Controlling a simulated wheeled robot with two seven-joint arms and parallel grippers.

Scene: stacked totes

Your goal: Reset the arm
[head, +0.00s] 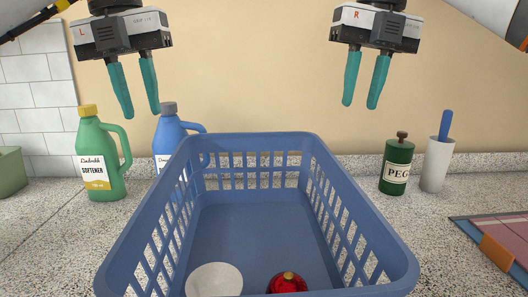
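My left gripper (138,96) hangs at the upper left with its two teal fingers pointing down and apart. It is empty, above the green softener bottle and the blue bottle. My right gripper (361,88) hangs at the upper right, fingers also apart and empty, above the counter behind the tote. Both grippers are clear of every object.
A blue tote (262,143) stands on the speckled counter, holding a white round item (214,280) and a red item (287,283). A green softener bottle (100,155) and blue bottle (168,135) stand left. A green canister (397,165) and white holder (437,165) stand right.

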